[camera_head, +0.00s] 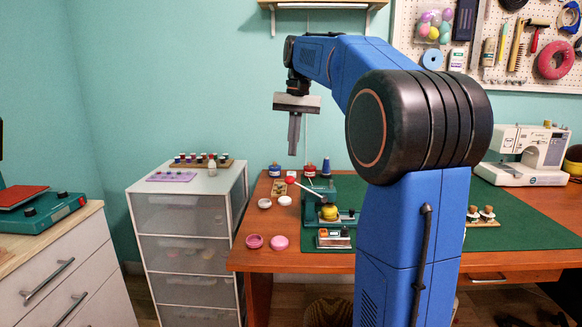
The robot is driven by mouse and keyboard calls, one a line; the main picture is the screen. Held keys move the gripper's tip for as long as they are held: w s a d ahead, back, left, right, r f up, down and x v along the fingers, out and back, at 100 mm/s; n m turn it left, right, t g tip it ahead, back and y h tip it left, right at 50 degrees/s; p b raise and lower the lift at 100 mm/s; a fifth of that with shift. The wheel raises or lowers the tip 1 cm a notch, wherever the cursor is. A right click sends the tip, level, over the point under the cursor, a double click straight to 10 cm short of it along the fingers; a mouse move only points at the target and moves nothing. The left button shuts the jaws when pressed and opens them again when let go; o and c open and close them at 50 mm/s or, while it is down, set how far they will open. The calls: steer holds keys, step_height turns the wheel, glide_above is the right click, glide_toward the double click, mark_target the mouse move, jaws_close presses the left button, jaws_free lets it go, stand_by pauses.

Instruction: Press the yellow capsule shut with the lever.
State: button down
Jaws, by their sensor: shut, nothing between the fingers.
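A small green press (346,217) stands on the table, left of my arm. Its pale lever ends in a red knob (290,180) that points up and to the left. The yellow capsule (329,212) sits low in the press, below the lever's pivot side. It is too small to tell how its halves sit. My gripper (292,153) points down with its fingers together and empty. In the picture it is above the red knob, apart from it.
Pink round pieces (279,243) and white round pieces (265,203) lie left of the press. A small device (333,238) is in front of it. Bottles and a spool stand behind. A white sewing machine (520,155) is at right. A drawer unit (185,215) stands left.

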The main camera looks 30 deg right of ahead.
mark_target(289, 177)
steer(key=f, duration=0.6)
steer(key=shift+w+a+f, duration=0.15)
steer(key=shift+a+f, duration=0.1)
steer(key=shift+a+f, duration=0.1)
steer(key=shift+w+a+f+g+h, duration=0.6)
steer(key=shift+a+f+h, duration=0.1)
steer(key=shift+f+h, duration=0.15)
steer(key=shift+w+a+f+g+h, duration=0.2)
steer(key=shift+a+f+g+h, duration=0.45)
steer(key=shift+f, duration=1.25)
steer(key=shift+w+a+f+g+h, duration=0.15)
steer(key=shift+f+g+h, duration=0.55)
steer(key=shift+f, duration=1.2)
steer(key=shift+w+a+f+g+h, duration=0.3)
steer(key=shift+f+h, duration=0.7)
steer(key=shift+f, duration=1)
